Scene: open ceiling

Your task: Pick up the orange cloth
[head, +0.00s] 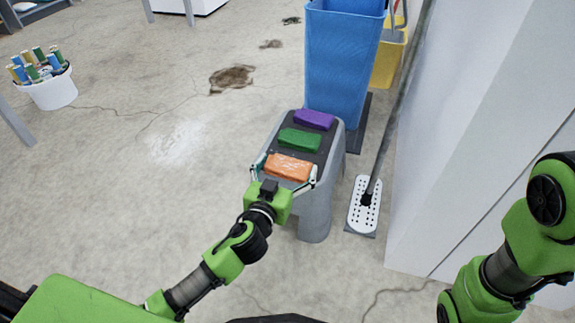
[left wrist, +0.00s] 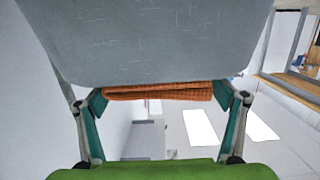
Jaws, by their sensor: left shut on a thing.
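The orange cloth (head: 289,167) is a folded block at the near end of the grey stool (head: 318,205), with its dark top partly covered. My left gripper (head: 285,171) reaches in from the near side, with one finger at each end of the cloth, and is shut on it. In the left wrist view, the cloth (left wrist: 157,91) spans between the teal finger pads (left wrist: 160,104) along the edge of the grey stool (left wrist: 160,45). I cannot tell whether it still touches the stool top. My right arm shows at the right, but its gripper is out of view.
A green cloth (head: 300,140) and a purple cloth (head: 314,119) lie behind on the stool. A blue bin (head: 343,65) stands beyond it. A mop with a white perforated head (head: 364,205) and a pale cabinet (head: 470,130) are close on the right.

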